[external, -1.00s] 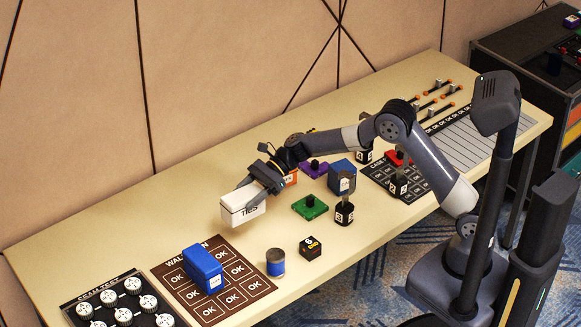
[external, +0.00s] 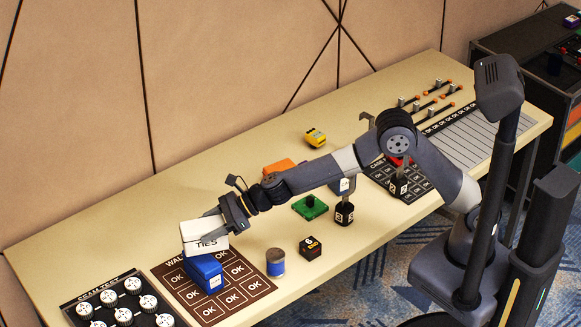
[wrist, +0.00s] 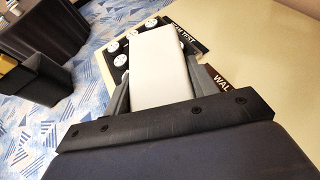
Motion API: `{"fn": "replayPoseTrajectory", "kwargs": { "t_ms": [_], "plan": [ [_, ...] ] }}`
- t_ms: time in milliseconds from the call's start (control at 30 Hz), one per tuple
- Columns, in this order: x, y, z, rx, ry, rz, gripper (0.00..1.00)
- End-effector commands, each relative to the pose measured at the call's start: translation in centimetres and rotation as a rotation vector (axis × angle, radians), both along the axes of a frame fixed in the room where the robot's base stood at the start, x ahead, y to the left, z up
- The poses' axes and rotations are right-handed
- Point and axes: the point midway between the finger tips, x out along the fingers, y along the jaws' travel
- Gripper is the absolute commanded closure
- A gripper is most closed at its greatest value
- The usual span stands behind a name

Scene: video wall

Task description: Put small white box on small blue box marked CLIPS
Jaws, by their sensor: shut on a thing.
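The small white box (external: 203,237), marked TIES, is held between the fingers of my gripper (external: 222,224). In the wrist view the white box (wrist: 160,68) lies between both fingers of the gripper (wrist: 160,88). A small blue box (external: 203,274) lies on the brown WALL mat, directly below the white box in the external view. The white box overlaps its upper edge there; I cannot tell whether they touch. No CLIPS mark is readable on the blue box, and the wrist view does not show it.
The brown WALL mat (external: 255,287) has OK squares. A blue-banded can (external: 275,262) and a black cube (external: 310,247) stand to its right. A black panel with several white knobs (external: 108,309) lies at the left. A green piece (external: 308,207) lies farther back.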

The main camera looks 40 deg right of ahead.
Motion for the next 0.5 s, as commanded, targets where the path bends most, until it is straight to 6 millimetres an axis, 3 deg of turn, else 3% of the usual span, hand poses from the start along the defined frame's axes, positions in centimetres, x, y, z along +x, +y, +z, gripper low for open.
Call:
{"fn": "replayPoseTrajectory", "kwargs": {
  "t_ms": [33, 500],
  "plan": [
    [0.0, 0.0, -1.5, 0.0, 0.001, 0.0, 0.74],
    [0.1, 0.0, -6.4, 0.001, -0.002, 0.0, 0.74]
  ]
}}
